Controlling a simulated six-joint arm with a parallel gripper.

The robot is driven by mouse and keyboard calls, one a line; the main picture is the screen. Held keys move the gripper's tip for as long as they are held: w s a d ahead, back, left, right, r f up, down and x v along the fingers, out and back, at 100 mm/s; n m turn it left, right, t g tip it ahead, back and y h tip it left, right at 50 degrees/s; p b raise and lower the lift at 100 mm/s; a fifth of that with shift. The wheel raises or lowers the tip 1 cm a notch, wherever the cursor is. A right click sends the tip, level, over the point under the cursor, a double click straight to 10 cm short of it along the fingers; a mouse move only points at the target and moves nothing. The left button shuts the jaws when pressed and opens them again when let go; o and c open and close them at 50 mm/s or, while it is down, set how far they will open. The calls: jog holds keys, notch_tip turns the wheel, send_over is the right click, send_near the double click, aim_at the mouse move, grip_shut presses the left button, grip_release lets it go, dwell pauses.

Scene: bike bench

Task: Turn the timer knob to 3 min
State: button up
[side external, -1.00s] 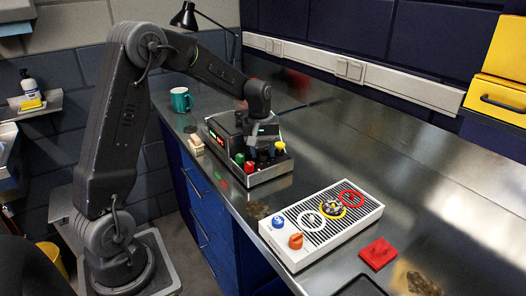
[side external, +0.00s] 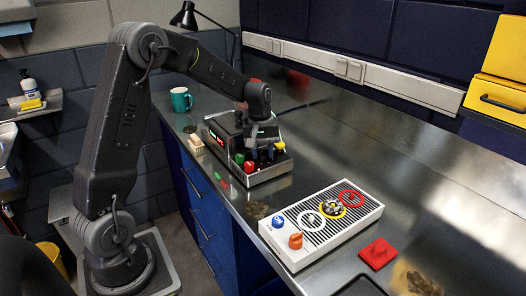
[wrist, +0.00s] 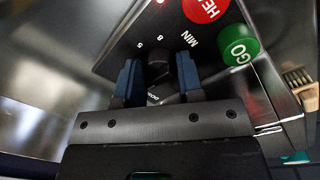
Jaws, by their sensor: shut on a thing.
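The control box (side external: 225,135) with a lit display stands on the bench in the side view. My gripper (wrist: 159,80) has its two blue fingers on either side of the black timer knob (wrist: 158,60) in the wrist view, shut on it. Printed marks "5", "8" and "MIN" show on the panel around the knob. The knob's pointer is hidden, so its setting cannot be read. In the side view my gripper (side external: 261,150) is low over the box's front panel and covers part of it.
A green GO button (wrist: 239,44) and a red button (wrist: 205,8) sit beside the knob. A white panel (side external: 320,223) with coloured rings lies nearer, beside a red pad (side external: 378,252).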

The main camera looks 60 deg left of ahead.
jog(key=m, duration=0.5)
jog(key=shift+a, duration=0.1)
jog(key=shift+m, duration=2.3)
jog(key=o, duration=0.6)
jog(key=shift+g, duration=0.3)
jog(key=shift+r, duration=0.15)
jog(key=r, duration=0.9)
jog(key=a+r, duration=0.1)
jog(key=r, duration=0.3)
jog(key=shift+r, duration=0.3)
